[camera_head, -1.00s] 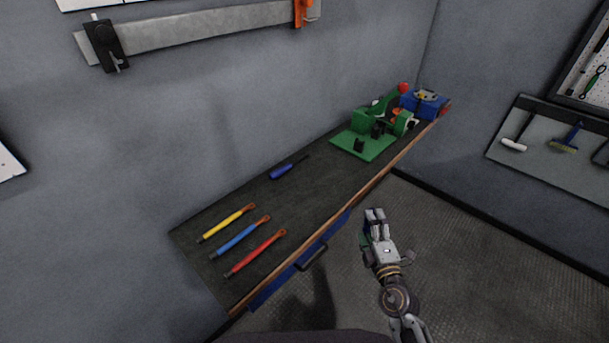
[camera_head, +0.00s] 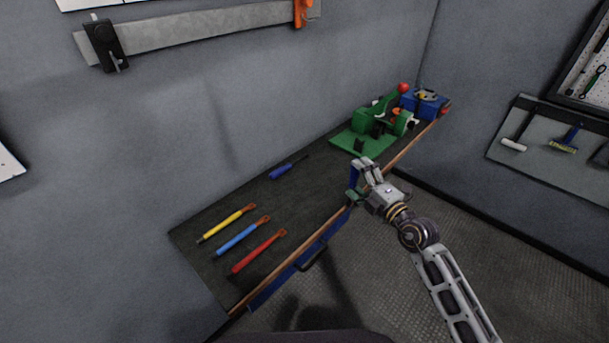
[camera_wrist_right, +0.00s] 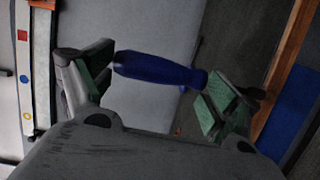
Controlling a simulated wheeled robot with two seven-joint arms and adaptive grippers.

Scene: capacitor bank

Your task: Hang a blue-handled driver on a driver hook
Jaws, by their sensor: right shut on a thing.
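My right gripper (camera_head: 363,180) is shut on a blue-handled driver (camera_head: 353,174) near the bench's front edge, apparently above it. In the right wrist view the driver's blue handle (camera_wrist_right: 155,68) lies crosswise between the green-padded fingers of the gripper (camera_wrist_right: 160,84). Its shaft cannot be made out clearly. A second blue-handled driver (camera_head: 284,170) with a dark shaft lies on the bench near the wall. I cannot pick out a driver hook in these views. My left gripper is not in view.
The dark bench top (camera_head: 310,196) holds a yellow tool (camera_head: 224,224), a blue tool (camera_head: 241,237) and a red tool (camera_head: 258,251). A green machine (camera_head: 372,126) and a blue box (camera_head: 424,106) stand at the far end. A tool panel (camera_head: 550,150) hangs right.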

